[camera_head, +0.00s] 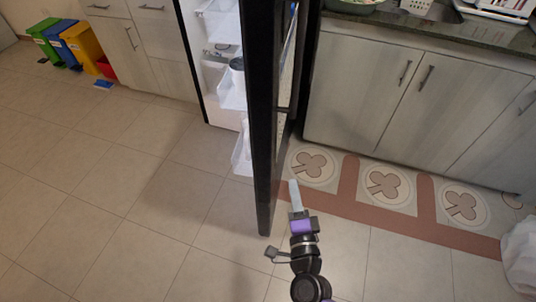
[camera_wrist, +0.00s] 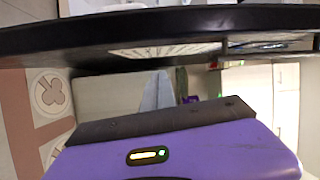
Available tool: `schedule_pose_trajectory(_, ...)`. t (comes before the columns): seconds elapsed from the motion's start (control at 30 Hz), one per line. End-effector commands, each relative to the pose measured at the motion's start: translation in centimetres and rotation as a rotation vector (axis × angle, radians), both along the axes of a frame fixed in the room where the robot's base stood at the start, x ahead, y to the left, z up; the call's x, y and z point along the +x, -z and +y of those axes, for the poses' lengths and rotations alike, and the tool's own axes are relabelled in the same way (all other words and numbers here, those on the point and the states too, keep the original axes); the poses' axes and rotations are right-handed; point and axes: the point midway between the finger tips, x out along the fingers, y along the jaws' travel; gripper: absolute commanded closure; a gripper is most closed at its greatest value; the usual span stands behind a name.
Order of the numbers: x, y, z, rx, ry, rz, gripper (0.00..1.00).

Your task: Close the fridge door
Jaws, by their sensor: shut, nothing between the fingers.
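The fridge door (camera_head: 262,130) is black and stands wide open, seen nearly edge-on in the head view. The white fridge interior (camera_head: 214,75) with shelves and bins shows to its left. My gripper (camera_head: 294,185) is shut and empty, low beside the door's right side, near its front edge. Whether it touches the door is unclear. In the wrist view the dark door (camera_wrist: 130,30) spans the top, and the pale fingers of my gripper (camera_wrist: 158,88) show beyond its purple body.
Wooden cabinets (camera_head: 400,100) under a dark counter (camera_head: 430,35) stand to the right. A patterned mat (camera_head: 350,190) lies before them. A white bag-like thing (camera_head: 520,255) is at the lower right. Coloured bins (camera_head: 75,45) stand at the far left. The tiled floor left of the door is clear.

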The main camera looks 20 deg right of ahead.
Motion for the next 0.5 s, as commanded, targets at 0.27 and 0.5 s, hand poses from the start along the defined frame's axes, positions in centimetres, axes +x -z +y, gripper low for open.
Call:
schedule_pose_trajectory(0.27, -0.2, 2.6, -1.2, 0.171, 0.046, 0.011, 1.00)
schedule_pose_trajectory(0.5, 3.4, 2.4, -2.1, 0.168, 0.047, 0.008, 1.00)
